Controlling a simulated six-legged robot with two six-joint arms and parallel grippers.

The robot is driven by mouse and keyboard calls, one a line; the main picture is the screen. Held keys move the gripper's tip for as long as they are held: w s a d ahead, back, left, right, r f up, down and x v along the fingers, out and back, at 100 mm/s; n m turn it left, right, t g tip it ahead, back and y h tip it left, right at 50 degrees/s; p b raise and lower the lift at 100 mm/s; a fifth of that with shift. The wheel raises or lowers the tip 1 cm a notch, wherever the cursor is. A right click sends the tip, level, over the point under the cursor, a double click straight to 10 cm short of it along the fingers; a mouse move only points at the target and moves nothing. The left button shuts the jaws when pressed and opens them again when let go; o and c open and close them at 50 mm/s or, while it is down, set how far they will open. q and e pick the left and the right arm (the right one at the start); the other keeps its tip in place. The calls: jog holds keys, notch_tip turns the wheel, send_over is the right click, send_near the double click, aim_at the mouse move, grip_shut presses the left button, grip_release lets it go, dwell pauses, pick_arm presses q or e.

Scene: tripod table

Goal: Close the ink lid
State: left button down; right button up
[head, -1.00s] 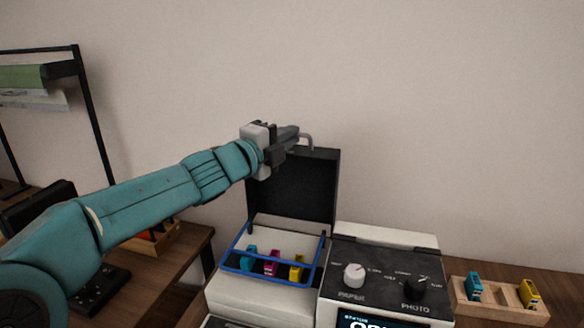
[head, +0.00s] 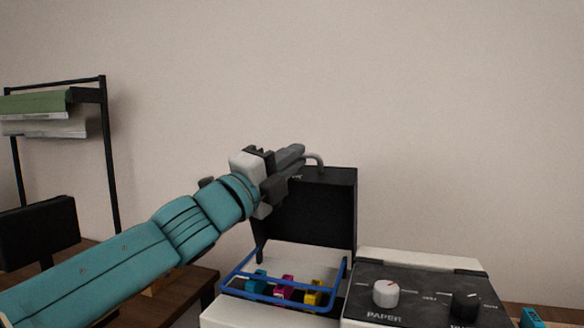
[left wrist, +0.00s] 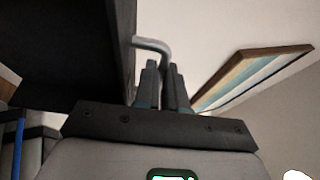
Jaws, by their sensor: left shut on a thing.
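The ink lid (head: 308,215) is a black panel standing open and about upright behind the ink bay of the printer. A grey bent handle (head: 318,160) sticks up at its top edge. My left gripper (head: 298,155) is at that top edge, shut on the handle. In the left wrist view the handle (left wrist: 150,45) runs down to the two close fingers (left wrist: 162,85), with the dark lid (left wrist: 70,50) beside them. The open bay has a blue frame (head: 235,285) around cyan, magenta and yellow cartridges (head: 284,290). My right gripper is not in view.
The printer's control panel with a white knob (head: 386,293) and a black knob (head: 465,304) is right of the bay. A black rack (head: 108,160) with green and white items stands at the left. The wall behind is bare.

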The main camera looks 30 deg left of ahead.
pick_arm(q)
jog(key=c, duration=1.5)
grip_release()
jog(key=v, duration=1.6)
jog(key=shift+s+f, duration=0.1)
jog(key=shift+s, duration=0.05)
